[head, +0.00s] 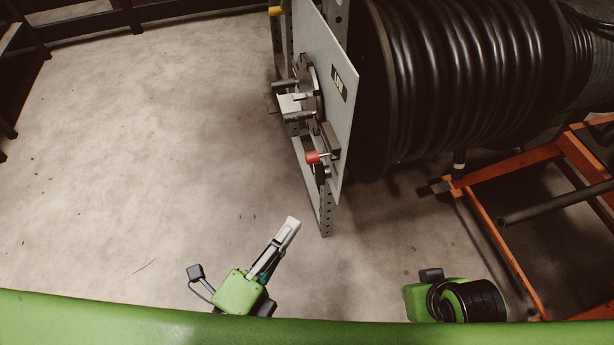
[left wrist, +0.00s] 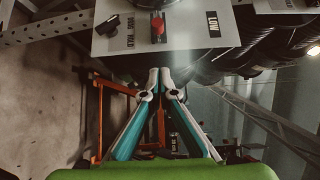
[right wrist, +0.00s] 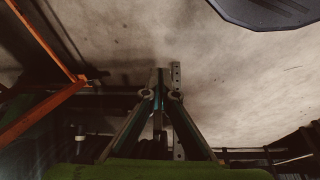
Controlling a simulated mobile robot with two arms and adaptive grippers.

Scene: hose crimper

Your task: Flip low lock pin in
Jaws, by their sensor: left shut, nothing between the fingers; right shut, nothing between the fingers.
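A pale upright panel (head: 328,75) with a dark label that seems to read LOW (head: 339,85) stands in the upper middle of the head view. A red knob (head: 313,157), likely the lock pin's handle, sits low on its face. The knob also shows in the left wrist view (left wrist: 158,28), on the panel above the fingertips. My left gripper (head: 291,222) is shut and empty, below and apart from the knob. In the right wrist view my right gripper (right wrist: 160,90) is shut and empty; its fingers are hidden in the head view.
A grey bracket-like fixture (head: 295,103) juts from the panel above the knob. A perforated post (head: 326,215) supports the panel. A large black hose reel (head: 450,80) stands behind it, and an orange frame (head: 500,172) is at right. The floor left of the panel is clear.

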